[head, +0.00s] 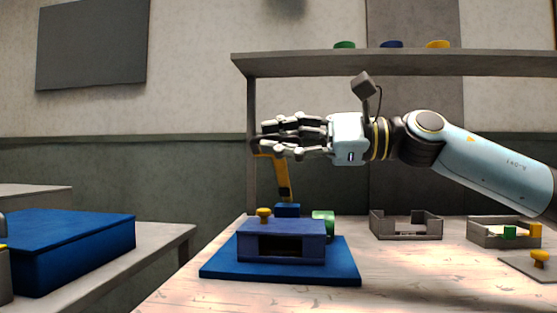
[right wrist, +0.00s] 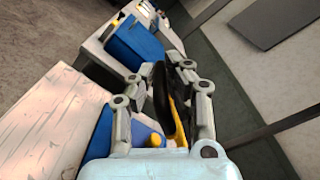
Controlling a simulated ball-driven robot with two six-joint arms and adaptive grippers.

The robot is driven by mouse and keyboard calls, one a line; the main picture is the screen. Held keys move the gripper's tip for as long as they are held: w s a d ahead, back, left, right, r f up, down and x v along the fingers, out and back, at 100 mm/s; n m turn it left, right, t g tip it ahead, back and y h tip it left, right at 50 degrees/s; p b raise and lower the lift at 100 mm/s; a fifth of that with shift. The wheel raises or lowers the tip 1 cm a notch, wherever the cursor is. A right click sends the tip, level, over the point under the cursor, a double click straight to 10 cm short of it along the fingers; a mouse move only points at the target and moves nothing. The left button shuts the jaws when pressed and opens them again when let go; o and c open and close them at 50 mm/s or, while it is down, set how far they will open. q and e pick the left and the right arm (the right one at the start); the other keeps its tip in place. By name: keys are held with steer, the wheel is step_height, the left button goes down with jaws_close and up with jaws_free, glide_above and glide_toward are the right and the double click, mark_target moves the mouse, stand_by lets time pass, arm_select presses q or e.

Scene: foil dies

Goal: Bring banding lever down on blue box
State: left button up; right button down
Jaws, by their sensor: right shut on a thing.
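My right gripper (head: 290,138) is shut on the upper end of the banding lever (head: 283,182), a yellow and dark bar that stands raised and slightly tilted. Its lower end drops behind a blue-violet box (head: 253,228) with a dark front slot and a yellow knob (head: 264,215) on top. This box sits on a flat blue base plate (head: 222,271). In the right wrist view, the fingers (right wrist: 178,85) close around the lever's black grip (right wrist: 161,92), with its yellow part (right wrist: 179,125) beside it. The lever's foot is hidden. My left gripper is not seen.
A small blue block (head: 288,210) and a green piece (head: 323,222) are behind the box. Grey trays (head: 405,232) (head: 485,240) stand to the right. A large blue box (head: 80,245) is on the left table. A shelf (head: 400,65) runs behind, above my right arm.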

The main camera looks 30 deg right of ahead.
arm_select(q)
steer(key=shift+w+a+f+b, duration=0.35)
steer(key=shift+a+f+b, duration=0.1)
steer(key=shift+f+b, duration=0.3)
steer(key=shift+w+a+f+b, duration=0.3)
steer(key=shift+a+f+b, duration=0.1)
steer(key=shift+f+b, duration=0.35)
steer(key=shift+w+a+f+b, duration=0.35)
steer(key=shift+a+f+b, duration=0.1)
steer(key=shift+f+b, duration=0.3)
arm_select(e)
step_height(320, 180, down, 13)
steer(key=s+a+n, duration=0.2)
steer(key=n, duration=0.2)
steer(key=shift+s+f, duration=0.2)
steer(key=shift+s, duration=0.15)
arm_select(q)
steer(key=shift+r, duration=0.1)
arm_select(e)
steer(key=shift+f, duration=0.15)
steer(key=c, duration=1.3)
jaws_free()
steer(key=shift+c, duration=0.2)
steer(key=shift+w, duration=0.1)
